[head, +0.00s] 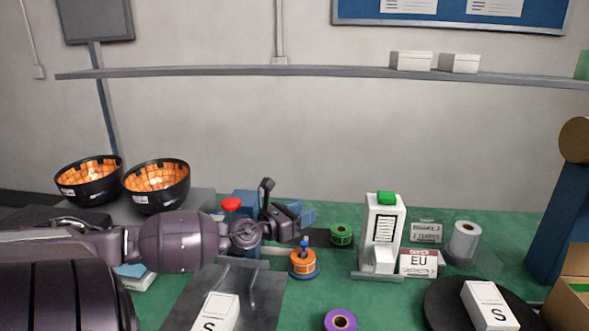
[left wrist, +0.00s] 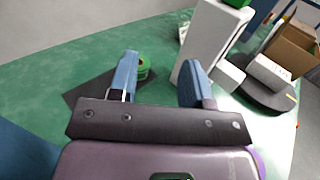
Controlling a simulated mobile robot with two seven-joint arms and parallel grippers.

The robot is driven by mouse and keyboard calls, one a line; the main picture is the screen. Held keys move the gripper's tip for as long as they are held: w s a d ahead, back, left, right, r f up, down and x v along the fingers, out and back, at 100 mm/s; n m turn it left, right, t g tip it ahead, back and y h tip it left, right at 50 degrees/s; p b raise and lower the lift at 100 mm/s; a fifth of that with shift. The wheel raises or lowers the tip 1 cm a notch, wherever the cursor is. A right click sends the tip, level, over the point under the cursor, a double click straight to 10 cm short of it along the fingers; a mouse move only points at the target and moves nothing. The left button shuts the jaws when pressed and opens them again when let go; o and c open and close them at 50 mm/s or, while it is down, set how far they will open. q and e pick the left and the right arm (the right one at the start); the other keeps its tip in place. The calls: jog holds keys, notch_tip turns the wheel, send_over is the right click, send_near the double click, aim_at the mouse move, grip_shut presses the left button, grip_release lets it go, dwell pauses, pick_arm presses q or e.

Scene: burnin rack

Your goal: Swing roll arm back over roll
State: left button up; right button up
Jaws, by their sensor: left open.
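My left gripper (head: 305,214) reaches in from the left above the bench, with its blue fingers apart and nothing between them. In the left wrist view its open fingers (left wrist: 158,82) frame a green roll (left wrist: 142,68) lying beyond them on a dark mat (left wrist: 85,90). In the head view the green roll (head: 341,234) is just right of and below the fingertips. An orange roll (head: 302,263) sits on a blue holder with a blue post, nearer the camera. A white roll (head: 465,240) stands farther right. I cannot make out a roll arm for certain. My right gripper is not in view.
A white device with a green top (head: 384,225) stands right of the gripper, beside an EU box (head: 420,263). A purple roll (head: 340,320) lies at the front. A black turntable (head: 440,300) carries a white box. Two black bowls stand at left.

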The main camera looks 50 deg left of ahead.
pick_arm(q)
notch_tip(320, 180, up, 10)
jog(key=p, duration=0.2)
jog(key=shift+p, duration=0.4)
dwell(0.4)
